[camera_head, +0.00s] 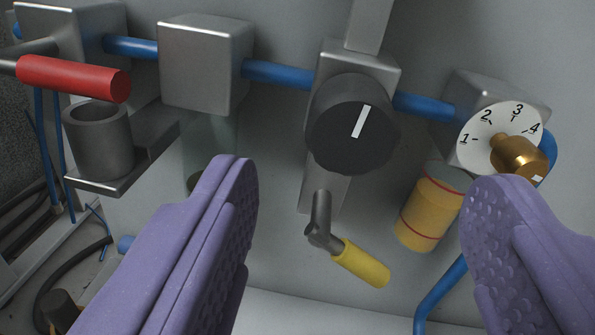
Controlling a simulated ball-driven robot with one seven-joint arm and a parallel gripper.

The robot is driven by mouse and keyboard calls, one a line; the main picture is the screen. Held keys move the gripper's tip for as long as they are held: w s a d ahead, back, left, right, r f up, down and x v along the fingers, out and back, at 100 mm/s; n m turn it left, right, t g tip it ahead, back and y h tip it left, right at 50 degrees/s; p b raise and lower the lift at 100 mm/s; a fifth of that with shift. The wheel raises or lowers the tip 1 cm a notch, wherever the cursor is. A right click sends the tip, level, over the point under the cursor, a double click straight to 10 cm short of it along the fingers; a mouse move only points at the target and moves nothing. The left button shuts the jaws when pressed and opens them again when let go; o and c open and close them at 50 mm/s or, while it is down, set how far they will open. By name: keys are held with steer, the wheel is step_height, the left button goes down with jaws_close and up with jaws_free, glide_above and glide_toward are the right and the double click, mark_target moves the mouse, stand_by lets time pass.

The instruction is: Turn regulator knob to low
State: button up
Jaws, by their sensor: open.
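The regulator knob (351,137) is a round black knob with a white marker line, on a grey metal block in the upper middle. Its line leans slightly right of upright. My gripper (355,195) has two purple padded fingers, spread wide and empty. The left finger is below and left of the knob, the right finger below and right. Neither finger touches the knob. I cannot read any low mark around the knob.
A yellow-handled lever (360,262) hangs below the knob, between the fingers. A red handle (75,78) is at left. Blue tubes (277,74) join the metal blocks.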

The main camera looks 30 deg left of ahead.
mark_target(352, 136)
steer(key=b+x, duration=0.3)
steer(key=x, duration=0.4)
steer(key=shift+w+a, duration=0.25)
steer(key=shift+a, duration=0.05)
steer(key=shift+c, duration=0.3)
steer(key=c, duration=1)
